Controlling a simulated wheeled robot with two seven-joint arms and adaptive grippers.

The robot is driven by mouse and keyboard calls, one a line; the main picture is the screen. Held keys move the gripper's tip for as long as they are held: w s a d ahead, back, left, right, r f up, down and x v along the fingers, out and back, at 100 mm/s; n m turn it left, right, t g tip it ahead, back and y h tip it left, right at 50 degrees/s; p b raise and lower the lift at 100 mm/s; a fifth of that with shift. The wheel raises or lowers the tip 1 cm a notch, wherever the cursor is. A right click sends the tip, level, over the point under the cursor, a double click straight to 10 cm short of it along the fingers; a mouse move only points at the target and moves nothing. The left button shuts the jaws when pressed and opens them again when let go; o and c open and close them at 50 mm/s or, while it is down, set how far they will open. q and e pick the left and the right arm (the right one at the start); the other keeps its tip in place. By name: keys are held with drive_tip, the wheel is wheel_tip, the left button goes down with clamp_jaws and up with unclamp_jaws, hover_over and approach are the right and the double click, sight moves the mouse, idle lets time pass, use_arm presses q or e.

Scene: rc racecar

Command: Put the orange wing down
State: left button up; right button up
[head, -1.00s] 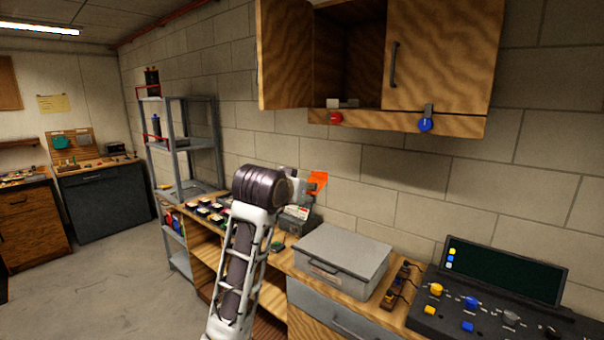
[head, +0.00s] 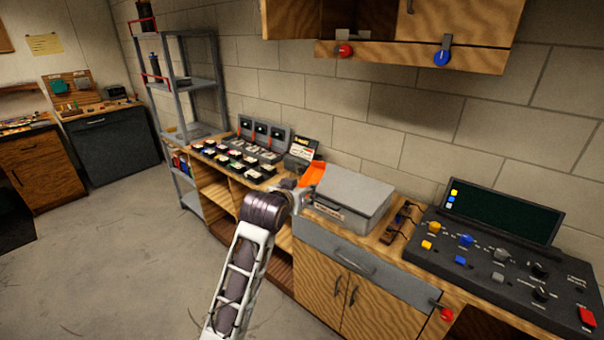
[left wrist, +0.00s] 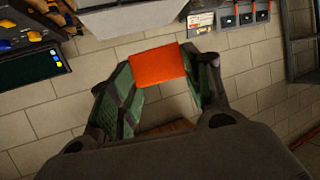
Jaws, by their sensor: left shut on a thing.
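The orange wing (head: 313,174) is a flat orange piece held just left of the grey metal box, above the wooden counter. Whether it touches the box or the counter I cannot tell. My left gripper (head: 301,189) is shut on it, partly hidden behind my wrist in the head view. In the left wrist view the wing (left wrist: 158,66) shows as a plain orange rectangle between the two green-padded fingers of my left gripper (left wrist: 162,72). My right gripper is in neither view.
The grey box (head: 352,190) stands on the counter (head: 388,229). Left of it are a small sign (head: 301,150) and rows of small dark items (head: 235,160). A black control console (head: 500,262) is at the right. A wooden cabinet (head: 420,30) hangs above.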

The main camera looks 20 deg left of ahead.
use_arm(q)
drive_tip(key=s+f, duration=0.4)
drive_tip(key=f, duration=0.5)
drive_tip(key=s+f, duration=0.5)
drive_tip(key=f, duration=0.5)
drive_tip(key=shift+s, duration=0.25)
